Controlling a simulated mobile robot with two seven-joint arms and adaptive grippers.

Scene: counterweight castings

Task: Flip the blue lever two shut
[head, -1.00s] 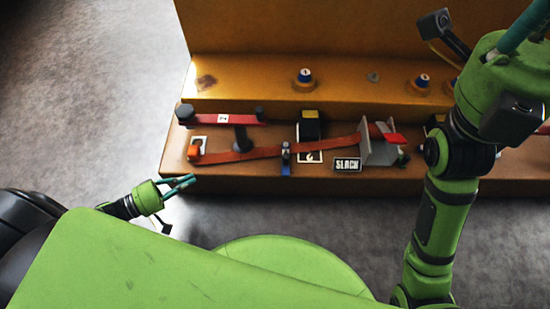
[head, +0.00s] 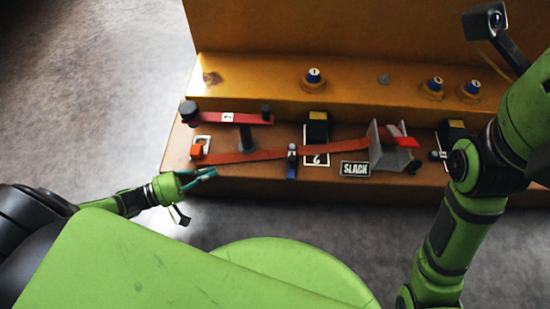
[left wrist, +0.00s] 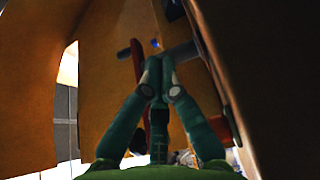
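A small blue lever (head: 291,172) hangs at the front of the brown lower step, beside a white plate (head: 317,159) with a dark mark that looks like a 2. Its dark upper part crosses the red strap. My left gripper (head: 210,175) is left of the lever, at the step's front left edge and apart from the lever. In the left wrist view its teal fingers (left wrist: 162,72) come together at the tips, with nothing seen between them. A small blue spot (left wrist: 155,43) shows beyond them; I cannot tell what it is. My right gripper is out of view.
A red bar (head: 190,116) marked 2 and a red strap (head: 255,155) run along the step. A grey bracket (head: 383,150) and a SLACK plate (head: 355,169) lie to the right. Blue-topped knobs (head: 314,76) stand on the upper ledge. Floor in front is clear.

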